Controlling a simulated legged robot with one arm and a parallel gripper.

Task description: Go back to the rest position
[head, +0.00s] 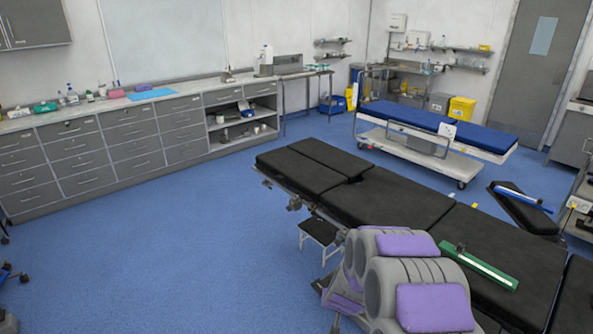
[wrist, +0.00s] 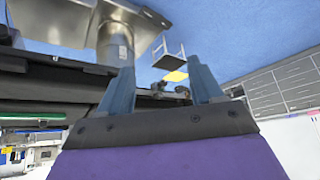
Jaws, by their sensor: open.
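My gripper (wrist: 163,80) shows in the wrist view as two blue-grey fingers spread apart on a dark mount with a purple part below it. Nothing is held between the fingers. Small dark fittings of the table show behind the gap. In the head view, my grey and purple arm parts stand at the lower middle, in front of the operating table (head: 390,197); the fingers cannot be made out there. The black edge of the table is also at the left of the wrist view (wrist: 60,85), close to the left finger.
A green strip-like object (head: 478,265) lies on the operating table. A small step stool (head: 319,231) stands beside the table. A blue-topped trolley (head: 437,125) is behind it. Grey cabinets (head: 105,145) line the left wall. The blue floor (head: 170,250) between is clear.

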